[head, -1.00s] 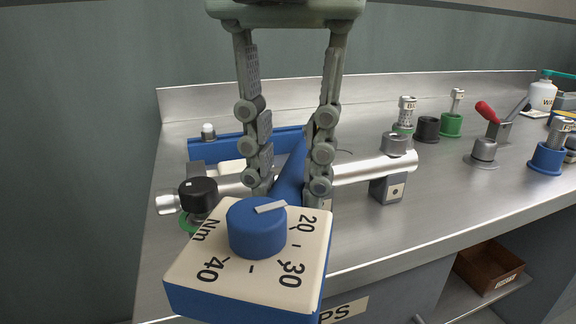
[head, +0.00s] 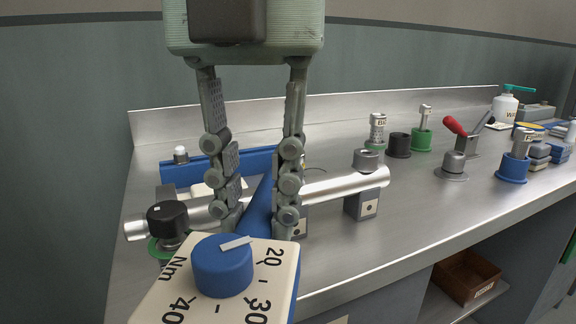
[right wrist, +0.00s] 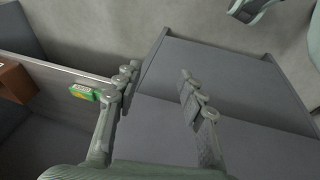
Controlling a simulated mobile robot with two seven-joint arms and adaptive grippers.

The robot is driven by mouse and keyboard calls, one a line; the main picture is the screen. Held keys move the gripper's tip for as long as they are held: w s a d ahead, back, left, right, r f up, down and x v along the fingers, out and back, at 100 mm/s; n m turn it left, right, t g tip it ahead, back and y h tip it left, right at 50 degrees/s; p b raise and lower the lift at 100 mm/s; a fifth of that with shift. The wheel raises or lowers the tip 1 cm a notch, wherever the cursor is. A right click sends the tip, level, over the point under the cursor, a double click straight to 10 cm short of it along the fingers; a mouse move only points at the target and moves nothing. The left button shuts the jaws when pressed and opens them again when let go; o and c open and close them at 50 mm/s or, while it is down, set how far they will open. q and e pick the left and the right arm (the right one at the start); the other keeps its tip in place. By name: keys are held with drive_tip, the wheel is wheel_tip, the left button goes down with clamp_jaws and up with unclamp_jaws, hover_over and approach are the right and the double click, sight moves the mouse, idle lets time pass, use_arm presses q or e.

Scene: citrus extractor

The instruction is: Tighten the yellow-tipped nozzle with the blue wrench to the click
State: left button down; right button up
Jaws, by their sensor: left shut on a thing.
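The blue wrench (head: 262,205) has a cream dial box (head: 190,293) with a blue knob (head: 222,266), marked Nm with 20, 30 and 40. The box faces me at the near end, and the shaft runs back towards a silver pipe (head: 343,186) on the bench. My left gripper (head: 257,212) points down and is shut on the wrench shaft. The wrench's far end is hidden behind the fingers. I cannot make out a yellow tip on any nozzle. My right gripper (right wrist: 157,78) is open and empty in the right wrist view, over grey surfaces.
A black knob (head: 167,218) sits near the pipe's left end. Nozzle-like fittings in a green holder (head: 422,140) and a blue holder (head: 512,168) stand to the right, beside a red-handled lever (head: 455,128). A brown bin (head: 467,276) is below.

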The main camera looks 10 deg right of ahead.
sight(159, 202)
use_arm(q)
drive_tip(key=shift+a, duration=0.1)
drive_tip(key=shift+w+a+m, duration=0.95)
drive_tip(key=shift+a+m, duration=0.1)
drive_tip(key=shift+a, duration=0.1)
drive_tip(key=shift+w+a+m, duration=0.9)
drive_tip(key=shift+a+m, duration=0.1)
drive_tip(key=shift+a, duration=0.2)
drive_tip(key=shift+w+a+m, duration=0.95)
drive_tip(key=shift+a+m, duration=0.1)
drive_tip(key=shift+a, duration=0.1)
drive_tip(key=shift+w+a+m, duration=0.45)
drive_tip(key=shift+w+m, duration=0.1)
drive_tip(key=shift+w, duration=0.15)
drive_tip(key=shift+w+a+m, duration=0.4)
drive_tip(key=shift+w+m, duration=0.15)
drive_tip(key=shift+w, duration=0.15)
drive_tip(key=shift+s, duration=0.1)
